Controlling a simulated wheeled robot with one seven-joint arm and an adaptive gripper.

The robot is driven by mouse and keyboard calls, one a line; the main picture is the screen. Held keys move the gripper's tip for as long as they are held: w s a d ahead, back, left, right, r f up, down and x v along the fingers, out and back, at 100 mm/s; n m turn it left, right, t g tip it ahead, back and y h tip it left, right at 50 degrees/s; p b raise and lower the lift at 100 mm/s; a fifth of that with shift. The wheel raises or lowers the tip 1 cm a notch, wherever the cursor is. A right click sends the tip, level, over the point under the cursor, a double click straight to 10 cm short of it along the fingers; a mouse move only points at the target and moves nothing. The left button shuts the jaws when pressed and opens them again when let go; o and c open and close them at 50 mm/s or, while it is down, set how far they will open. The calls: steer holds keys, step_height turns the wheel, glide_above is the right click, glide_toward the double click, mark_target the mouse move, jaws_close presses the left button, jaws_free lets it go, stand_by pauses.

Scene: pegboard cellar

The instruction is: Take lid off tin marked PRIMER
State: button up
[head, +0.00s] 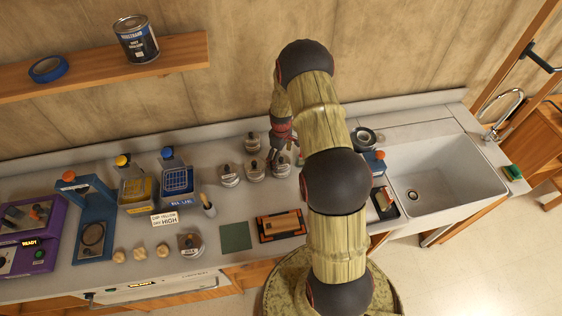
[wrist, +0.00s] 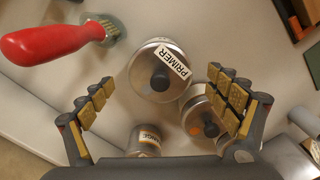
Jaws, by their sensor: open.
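The tin marked PRIMER (wrist: 147,58) stands on the counter in the wrist view, a round metal tin seen from above. Its lid carries a white PRIMER label (wrist: 174,63) and a black knob (wrist: 160,79), and looks seated on the tin. My gripper (wrist: 160,86) is open above it, one gold-padded finger on each side, apart from the lid. A second knobbed tin (wrist: 193,124) is close beside it at the lower right. Another tin (wrist: 146,138), its label partly hidden, is below. In the head view my gripper (head: 284,156) is over the group of tins; their labels are too small to read.
A red-handled brush (wrist: 52,44) lies left of the PRIMER tin. In the head view, neighbouring tins (head: 229,177) stand close by. The sink (head: 445,180) is at the right.

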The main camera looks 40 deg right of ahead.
steer(key=shift+c, duration=0.5)
steer(key=shift+s, duration=0.1)
jaws_close()
stand_by(0.7)
